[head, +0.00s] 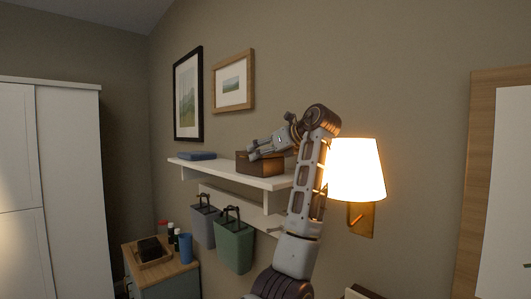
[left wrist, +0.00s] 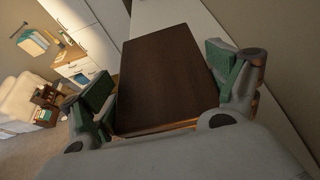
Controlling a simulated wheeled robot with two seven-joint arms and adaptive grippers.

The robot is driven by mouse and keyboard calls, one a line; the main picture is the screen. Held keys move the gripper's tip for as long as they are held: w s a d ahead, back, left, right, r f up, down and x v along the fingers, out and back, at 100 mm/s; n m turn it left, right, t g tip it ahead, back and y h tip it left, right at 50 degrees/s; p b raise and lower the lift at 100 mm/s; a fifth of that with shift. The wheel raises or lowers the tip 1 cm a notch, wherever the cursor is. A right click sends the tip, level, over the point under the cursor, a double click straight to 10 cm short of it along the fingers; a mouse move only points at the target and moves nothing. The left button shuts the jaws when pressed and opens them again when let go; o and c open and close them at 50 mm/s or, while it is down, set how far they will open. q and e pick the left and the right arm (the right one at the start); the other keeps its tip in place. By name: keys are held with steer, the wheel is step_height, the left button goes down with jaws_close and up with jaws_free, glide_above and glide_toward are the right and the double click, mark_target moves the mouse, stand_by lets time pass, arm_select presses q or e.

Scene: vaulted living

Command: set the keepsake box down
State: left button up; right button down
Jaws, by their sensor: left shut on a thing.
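The keepsake box (head: 258,164) is a dark brown wooden box at the right part of the white wall shelf (head: 222,170). Its underside appears at the shelf top; I cannot tell whether it bears fully on it. My left gripper (head: 268,147) is at the box from above and behind, shut on it. In the left wrist view the box's flat dark lid (left wrist: 165,75) fills the space between the green-padded fingers (left wrist: 160,90), one at each side. My right gripper is not in view.
A blue book (head: 197,155) lies on the shelf's left end. A lit wall lamp (head: 357,170) is close to the right of my arm. Grey and green bins (head: 233,246) hang below the shelf. Two framed pictures (head: 232,82) hang above. Bare shelf lies between book and box.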

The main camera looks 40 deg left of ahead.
arm_select(q)
steer(key=shift+f, duration=0.1)
steer(key=o, duration=1.8)
steer(key=shift+c, duration=0.2)
steer(key=shift+d, duration=0.15)
steer(key=b+v, duration=0.3)
steer(key=v, duration=0.9)
